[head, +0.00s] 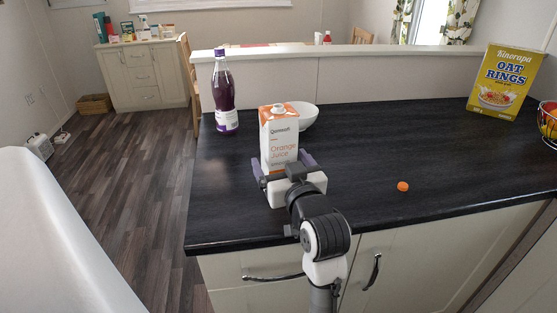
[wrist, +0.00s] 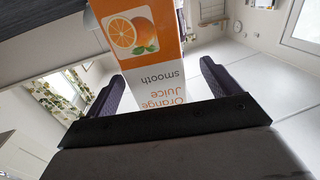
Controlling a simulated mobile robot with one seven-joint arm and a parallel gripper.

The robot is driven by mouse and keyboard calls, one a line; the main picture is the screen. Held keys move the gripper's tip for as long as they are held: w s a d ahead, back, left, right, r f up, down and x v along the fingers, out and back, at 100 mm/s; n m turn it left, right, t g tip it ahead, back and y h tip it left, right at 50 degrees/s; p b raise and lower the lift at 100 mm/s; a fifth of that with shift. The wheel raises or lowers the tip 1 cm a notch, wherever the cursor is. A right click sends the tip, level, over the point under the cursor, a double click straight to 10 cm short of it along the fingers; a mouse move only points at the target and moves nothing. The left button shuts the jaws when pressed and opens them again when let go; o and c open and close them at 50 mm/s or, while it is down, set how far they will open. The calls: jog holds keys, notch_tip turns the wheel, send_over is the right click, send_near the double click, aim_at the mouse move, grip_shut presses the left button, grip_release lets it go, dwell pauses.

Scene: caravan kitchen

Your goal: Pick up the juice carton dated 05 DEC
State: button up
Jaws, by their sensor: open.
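An orange and white juice carton (head: 279,138) stands upright on the dark counter (head: 350,150) in the head view. Its label reads "Orange Juice"; I cannot read any date on it. My gripper (head: 284,166) is at the carton's front, its open fingers reaching along the carton's left and right sides. In the wrist view, the carton (wrist: 148,50) shows upside down between the two purple-grey fingers of my gripper (wrist: 165,88). A gap shows between the carton and the right finger. The carton's lower part is hidden behind my gripper in the head view.
A dark purple bottle (head: 225,95) stands left of the carton. A white bowl (head: 307,117) sits close behind it. A small orange item (head: 403,186) lies to the right. An oat rings box (head: 504,82) and a wire basket (head: 548,122) stand far right. The counter's middle right is clear.

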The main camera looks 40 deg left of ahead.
jog(key=shift+w+p+x, duration=0.25)
jog(key=shift+p+x, duration=0.7)
jog(key=shift+x, duration=2)
jog(key=shift+d+f, duration=0.15)
jog(key=shift+d, duration=0.05)
jog(key=c, duration=1.1)
jog(key=shift+c, duration=0.9)
